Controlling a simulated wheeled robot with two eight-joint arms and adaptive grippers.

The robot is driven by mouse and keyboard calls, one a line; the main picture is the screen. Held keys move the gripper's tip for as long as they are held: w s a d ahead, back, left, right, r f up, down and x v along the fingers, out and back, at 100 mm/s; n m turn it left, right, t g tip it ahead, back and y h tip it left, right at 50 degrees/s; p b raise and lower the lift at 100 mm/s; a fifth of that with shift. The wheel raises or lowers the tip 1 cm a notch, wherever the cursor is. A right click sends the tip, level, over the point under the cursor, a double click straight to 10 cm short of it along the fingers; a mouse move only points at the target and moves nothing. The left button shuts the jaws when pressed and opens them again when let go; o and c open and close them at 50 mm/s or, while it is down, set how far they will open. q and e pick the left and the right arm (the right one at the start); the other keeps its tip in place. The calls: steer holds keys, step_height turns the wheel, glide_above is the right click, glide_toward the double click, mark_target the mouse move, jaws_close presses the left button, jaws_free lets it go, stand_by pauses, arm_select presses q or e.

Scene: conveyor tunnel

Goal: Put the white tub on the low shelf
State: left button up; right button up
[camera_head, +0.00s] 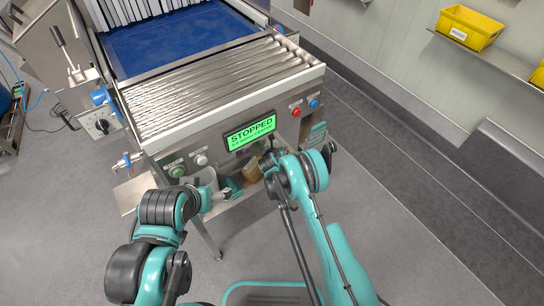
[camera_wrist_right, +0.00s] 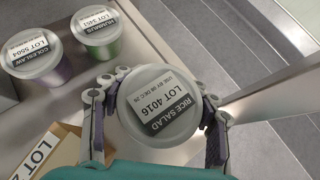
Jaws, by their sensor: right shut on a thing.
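The white tub (camera_wrist_right: 158,103), its lid labelled RICE SALAD LOT 4016, is between the fingers of my right gripper (camera_wrist_right: 155,120), which is shut on it. In the head view the right gripper (camera_head: 270,164) is at the front of the conveyor, below the green display; my arm mostly hides it and the tub. The low shelf (camera_wrist_right: 185,50) lies beneath the tub in the wrist view; I cannot tell whether they touch. My left gripper (camera_head: 212,196) is low in front of the machine, its fingers too unclear to read.
A purple coleslaw tub (camera_wrist_right: 35,55) and a green hummus tub (camera_wrist_right: 97,35) stand beyond the held tub. A cardboard piece labelled LOT (camera_wrist_right: 55,150) is at lower left. The display (camera_head: 251,132) reads STOPPED. Yellow bins (camera_head: 467,27) sit on a wall shelf. Floor at right is clear.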

step_height(320, 180, down, 5)
steer(key=shift+r+b, duration=0.2)
steer(key=shift+b, duration=0.55)
steer(key=shift+r, duration=0.1)
steer(key=o, duration=1.1)
steer(key=p+v, duration=0.3)
steer(key=v, duration=0.6)
steer(key=shift+r, duration=0.15)
steer(key=shift+b+v, duration=0.35)
steer(key=shift+v, duration=0.65)
steer(key=shift+s+r, duration=0.15)
steer(key=shift+s, duration=0.3)
